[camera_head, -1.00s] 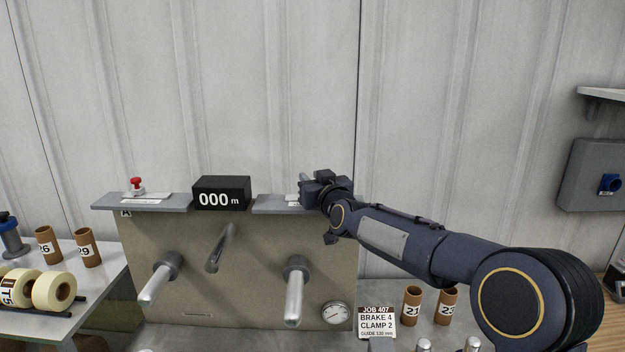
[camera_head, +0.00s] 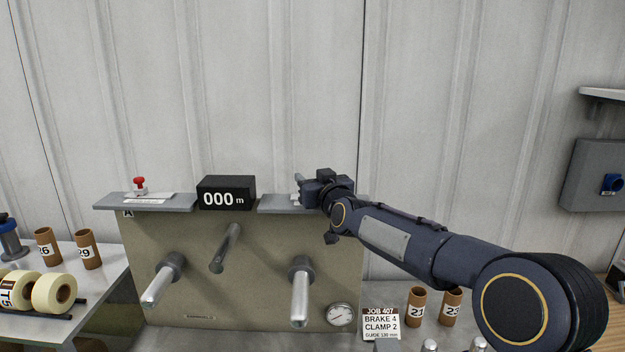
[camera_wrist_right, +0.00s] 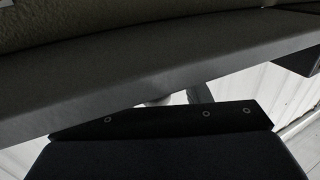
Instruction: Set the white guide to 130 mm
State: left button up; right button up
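A small white piece (camera_head: 295,197), perhaps the white guide, shows at the right grey ledge of the machine, partly hidden by my right gripper. My right gripper (camera_head: 299,182) is at that ledge, its fingers close to the white piece; I cannot tell if they touch it. In the right wrist view, the dark gripper body and a ledge edge hide most of the fingers, and a pale rounded part (camera_wrist_right: 158,100) shows beside a grey finger (camera_wrist_right: 200,93). A job card (camera_head: 380,324) reads brake 4, clamp 2, guide 130 mm. My left gripper is out of view.
A black display (camera_head: 226,193) reads 000 m between the ledges. A red knob (camera_head: 139,183) stands on the left ledge. Metal spindles (camera_head: 300,290) stick out of the panel below, with a round gauge (camera_head: 340,314) at lower right. Cardboard cores (camera_head: 416,303) stand on the bench.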

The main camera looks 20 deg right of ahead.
jog(key=shift+s+d, duration=0.1)
jog(key=shift+d, duration=0.05)
jog(key=shift+s, duration=0.4)
jog(key=s, duration=0.1)
jog(key=s+b, duration=0.1)
jog(key=s, duration=0.1)
jog(key=s+b, duration=0.1)
jog(key=s, duration=0.1)
jog(key=shift+s+d, duration=0.35)
jog(key=shift+s, duration=0.55)
jog(key=shift+f, duration=0.1)
